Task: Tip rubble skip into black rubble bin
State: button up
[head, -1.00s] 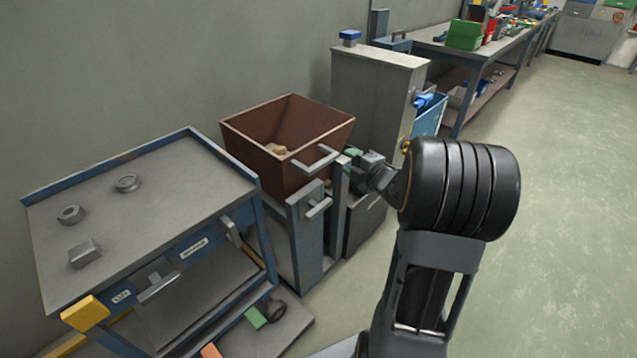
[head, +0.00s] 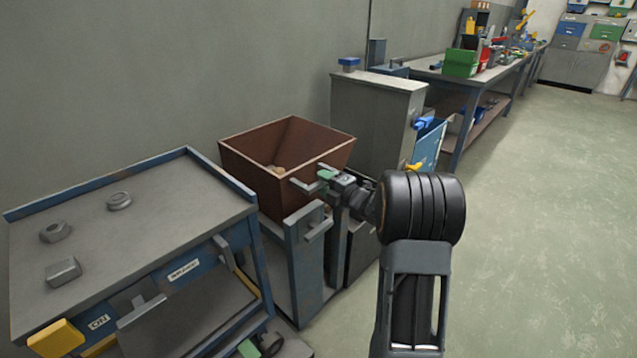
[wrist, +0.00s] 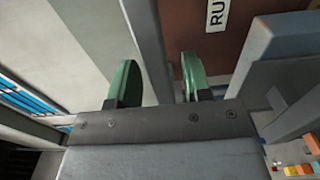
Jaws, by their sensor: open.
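The rubble skip (head: 262,165) is a brown, open-topped tub with pale rubble (head: 277,169) inside. It sits upright on a grey-blue stand. A grey bar handle (head: 301,186) sticks out from its front. My gripper (head: 325,175) is at the right part of this handle, with its jaws open. In the wrist view, the green fingers (wrist: 158,82) stand apart with a grey bar (wrist: 148,40) between them, which looks like the handle. The brown skip wall (wrist: 188,25) with part of a label shows behind. I cannot clearly make out a black rubble bin.
A blue-framed cart (head: 150,215) with several metal parts on top stands at the left. The stand's post (head: 306,265) is just below the handle. A grey cabinet (head: 375,110) stands behind my gripper. Open floor (head: 545,240) lies to the right.

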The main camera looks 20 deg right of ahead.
jog(key=shift+x, duration=1.25)
jog(key=shift+c, duration=0.3)
grip_shut()
